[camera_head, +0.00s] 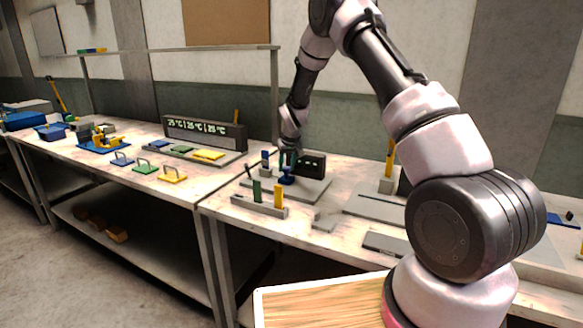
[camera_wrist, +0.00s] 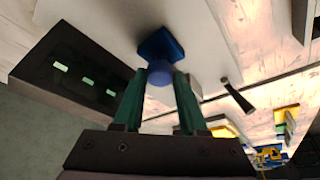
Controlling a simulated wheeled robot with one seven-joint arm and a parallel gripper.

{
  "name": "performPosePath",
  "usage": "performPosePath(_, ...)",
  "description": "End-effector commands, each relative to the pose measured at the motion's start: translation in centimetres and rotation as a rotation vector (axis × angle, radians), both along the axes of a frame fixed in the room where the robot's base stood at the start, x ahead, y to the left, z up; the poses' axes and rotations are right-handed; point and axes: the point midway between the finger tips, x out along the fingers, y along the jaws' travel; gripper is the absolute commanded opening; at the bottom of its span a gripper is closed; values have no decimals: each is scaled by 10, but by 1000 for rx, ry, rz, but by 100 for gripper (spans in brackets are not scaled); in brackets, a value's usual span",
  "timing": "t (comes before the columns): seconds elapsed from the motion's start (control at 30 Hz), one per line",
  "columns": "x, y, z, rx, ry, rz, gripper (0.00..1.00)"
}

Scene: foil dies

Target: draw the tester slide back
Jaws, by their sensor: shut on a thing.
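The tester is a grey plate (camera_head: 312,190) on the right-hand bench, with a dark display box (camera_head: 312,165) at its back. The box also shows in the wrist view (camera_wrist: 68,72), with small pale green marks lit. A blue slide with a knob (camera_head: 286,179) sits on the plate in front of the box. In the wrist view its square blue base (camera_wrist: 158,43) lies under the round blue knob (camera_wrist: 160,73). My gripper (camera_head: 289,160) reaches down from above. Its green fingers (camera_wrist: 160,86) are shut on the blue knob, one on each side.
A grey rack (camera_head: 258,208) with green and yellow upright pieces stands in front of the tester. A dark lever (camera_wrist: 238,96) rises beside the plate. Handled blue, green and yellow pieces (camera_head: 146,168) stand on the left bench. A long display (camera_head: 205,133) stands behind them.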

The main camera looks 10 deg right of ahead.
Motion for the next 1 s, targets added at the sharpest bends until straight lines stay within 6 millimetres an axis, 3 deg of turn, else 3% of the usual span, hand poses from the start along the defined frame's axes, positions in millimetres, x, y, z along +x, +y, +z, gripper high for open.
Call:
performPosePath(0.13, 2, 4, 1, 3, -7, 5, 0)
performPosePath(0.17, 2, 4, 1, 3, -8, 5, 53)
performPosePath(0.2, 2, 4, 1, 3, -8, 5, 68)
performPosePath(0.23, 2, 4, 1, 3, -7, 5, 71)
performPosePath(0.63, -1, 2, 9, 3, -7, 4, 71)
performPosePath(1.0, -27, -1, 73, 4, -8, 4, 71)
